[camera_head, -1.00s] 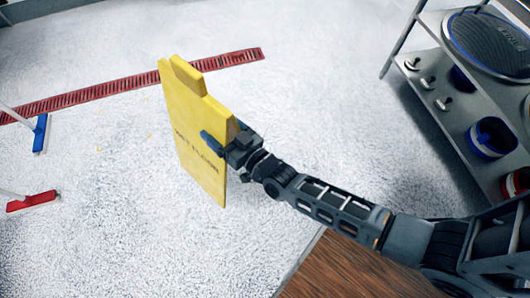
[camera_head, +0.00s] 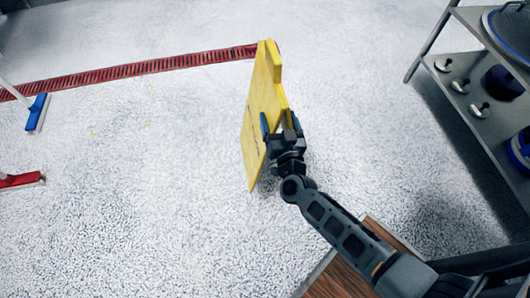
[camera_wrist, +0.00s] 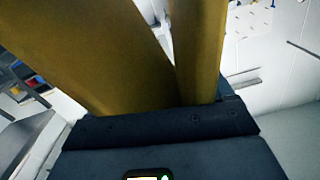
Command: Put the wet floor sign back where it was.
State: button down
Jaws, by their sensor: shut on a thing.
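The yellow wet floor sign (camera_head: 258,106) is in the middle of the head view, held upright and seen nearly edge-on. Its two panels are close together, and its lettering is barely readable. My gripper (camera_head: 279,130) is shut on the sign's right edge. In the wrist view the yellow sign (camera_wrist: 95,45) fills the upper left and middle, with a narrow gap between its two panels above the gripper body. The sign seems to be off the floor, but its clearance cannot be told.
A red drain grate (camera_head: 130,73) crosses the white floor. Blue (camera_head: 38,112) and red (camera_head: 20,181) broom heads are at the left. A metal rack (camera_head: 488,120) with scoops and containers stands at the right. A brown wooden surface (camera_head: 335,281) is at the bottom. Floor around the sign is clear.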

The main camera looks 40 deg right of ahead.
jog(key=w+d+f+b, duration=0.7)
jog(key=w+f+b, duration=0.2)
jog(key=f+b, duration=0.1)
jog(key=shift+w+f, duration=0.35)
jog(key=shift+f, duration=0.2)
grip_release()
jog(key=shift+s+f, duration=0.1)
jog(key=shift+a, duration=0.1)
jog(key=p+v, duration=0.3)
jog(key=v, duration=0.9)
jog(key=shift+p, duration=0.3)
